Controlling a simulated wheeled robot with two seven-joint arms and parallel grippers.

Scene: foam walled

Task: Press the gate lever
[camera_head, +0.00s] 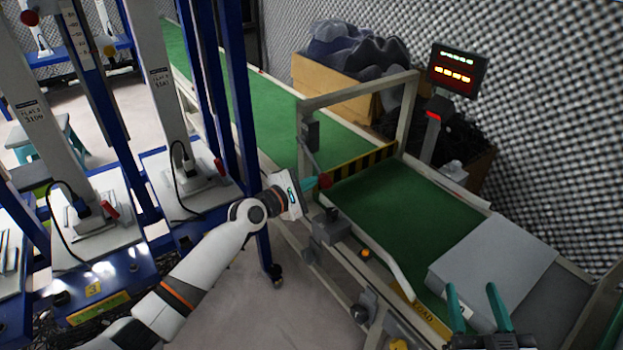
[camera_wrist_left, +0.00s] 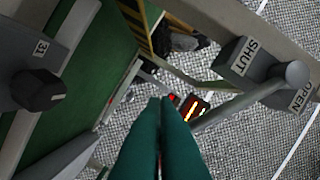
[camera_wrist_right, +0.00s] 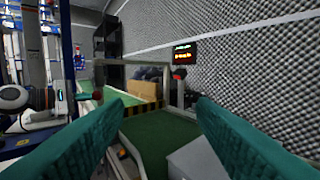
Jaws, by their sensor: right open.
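The gate lever (camera_head: 312,160) is a thin rod with a dark red knob (camera_head: 325,180), angled down from a grey box on the gate frame (camera_head: 308,100). In the left wrist view the lever rod (camera_wrist_left: 240,102) runs from a round hub beside SHUT and OPEN labels and passes behind my fingers. My left gripper (camera_head: 325,182) is at the knob, its teal fingers together with nothing seen between them; I cannot tell whether they touch it. The black-and-yellow striped gate (camera_head: 360,172) lies across the green belt. My right gripper (camera_head: 473,290) is open and empty over the belt's near end.
A grey box (camera_head: 490,262) lies on the green belt (camera_head: 400,215) before the gate. A lit display (camera_head: 457,70) stands right of the frame. Cardboard boxes (camera_head: 335,88) with dark bags stand behind. Blue racks (camera_head: 235,80) crowd the left; bare floor lies between.

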